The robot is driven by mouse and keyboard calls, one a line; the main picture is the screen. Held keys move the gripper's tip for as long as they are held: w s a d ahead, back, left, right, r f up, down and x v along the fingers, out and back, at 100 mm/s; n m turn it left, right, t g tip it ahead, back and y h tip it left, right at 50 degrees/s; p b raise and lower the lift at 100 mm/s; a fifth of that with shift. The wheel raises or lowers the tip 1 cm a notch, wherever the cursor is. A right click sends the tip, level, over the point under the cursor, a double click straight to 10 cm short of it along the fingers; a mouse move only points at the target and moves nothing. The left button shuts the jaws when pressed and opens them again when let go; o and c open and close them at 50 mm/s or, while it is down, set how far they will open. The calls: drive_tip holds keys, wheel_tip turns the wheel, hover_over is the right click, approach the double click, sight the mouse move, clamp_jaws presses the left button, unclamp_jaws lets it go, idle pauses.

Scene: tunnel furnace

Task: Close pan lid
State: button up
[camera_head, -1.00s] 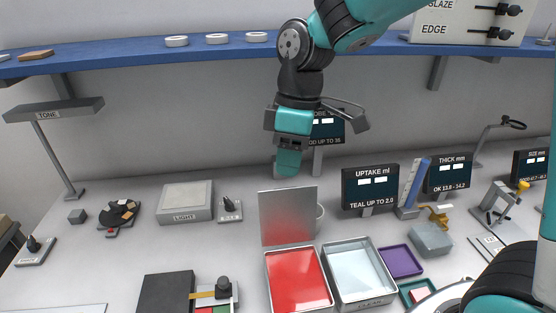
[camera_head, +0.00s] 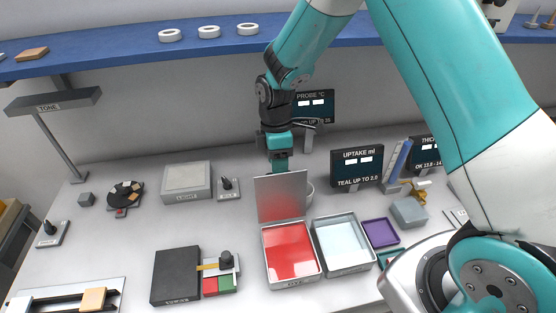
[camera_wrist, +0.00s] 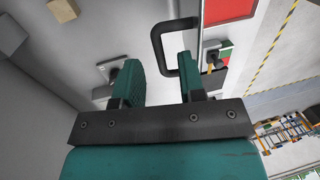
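The pan (camera_head: 291,282) with a red inside sits on the bench, its flat grey lid (camera_head: 280,198) standing upright at its back edge. In the wrist view the lid (camera_wrist: 200,45) shows nearly edge-on, with a dark loop handle (camera_wrist: 158,42) on its back face. My gripper (camera_head: 281,168) is behind the lid, at its top edge in the head view; the fingertips are partly hidden by the lid. In the wrist view my gripper (camera_wrist: 160,72) has its two teal fingers apart, with the handle just ahead, near the right finger. Contact cannot be told.
A second pan (camera_head: 342,245) with a pale inside stands right of the red one, with a purple tray (camera_head: 381,233) beyond. An uptake display (camera_head: 357,168) and a probe display (camera_head: 314,106) stand behind.

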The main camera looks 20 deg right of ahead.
drive_tip(key=shift+s+f, duration=0.15)
drive_tip(key=shift+f, duration=0.55)
clamp_jaws()
